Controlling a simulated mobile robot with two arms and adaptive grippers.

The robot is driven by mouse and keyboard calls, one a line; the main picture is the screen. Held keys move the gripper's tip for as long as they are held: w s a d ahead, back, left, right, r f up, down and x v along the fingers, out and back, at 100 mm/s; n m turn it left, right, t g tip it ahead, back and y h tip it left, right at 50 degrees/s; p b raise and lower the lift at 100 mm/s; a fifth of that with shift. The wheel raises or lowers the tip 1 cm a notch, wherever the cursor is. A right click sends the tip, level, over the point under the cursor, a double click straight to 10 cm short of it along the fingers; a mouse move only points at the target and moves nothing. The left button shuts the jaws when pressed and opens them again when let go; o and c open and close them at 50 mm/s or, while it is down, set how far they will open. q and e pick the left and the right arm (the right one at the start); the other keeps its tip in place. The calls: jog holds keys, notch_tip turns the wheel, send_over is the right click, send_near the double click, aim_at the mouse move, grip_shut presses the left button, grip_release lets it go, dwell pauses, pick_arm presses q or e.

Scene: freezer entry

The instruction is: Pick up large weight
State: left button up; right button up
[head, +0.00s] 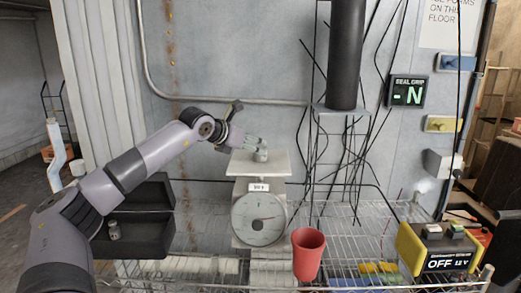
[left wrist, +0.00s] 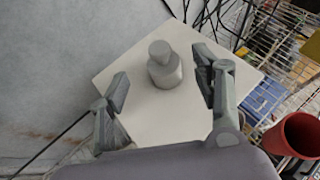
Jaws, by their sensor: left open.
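A grey metal weight (head: 261,155) with a narrower knob on top stands upright on the square white pan (head: 240,168) of a dial scale (head: 260,218). It also shows in the left wrist view (left wrist: 165,70), between the two fingers and apart from both. My left gripper (head: 252,142) is open at the pan, around the weight. A second grey weight (head: 114,231) sits in the open black case (head: 140,235) at the left; I cannot tell for sure which weight is larger. My right gripper is not in view.
A red cup (head: 308,254) stands right of the scale on the wire rack (head: 345,213). A yellow and black box reading OFF (head: 438,250) is at the right. Black cables hang behind the scale, near a dark vertical cylinder (head: 345,55).

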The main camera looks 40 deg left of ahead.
aim_at(259, 146)
pick_arm(q)
jog(key=shift+w+f, duration=0.1)
jog(key=shift+w, duration=0.2)
jog(key=p+x, duration=0.3)
jog(key=x, duration=0.1)
jog(key=shift+w+f, duration=0.2)
jog(key=shift+f, duration=0.1)
jog(key=shift+w+f, duration=0.2)
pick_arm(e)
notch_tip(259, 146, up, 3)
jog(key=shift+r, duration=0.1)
pick_arm(q)
jog(key=shift+s, duration=0.1)
jog(key=shift+c, duration=0.3)
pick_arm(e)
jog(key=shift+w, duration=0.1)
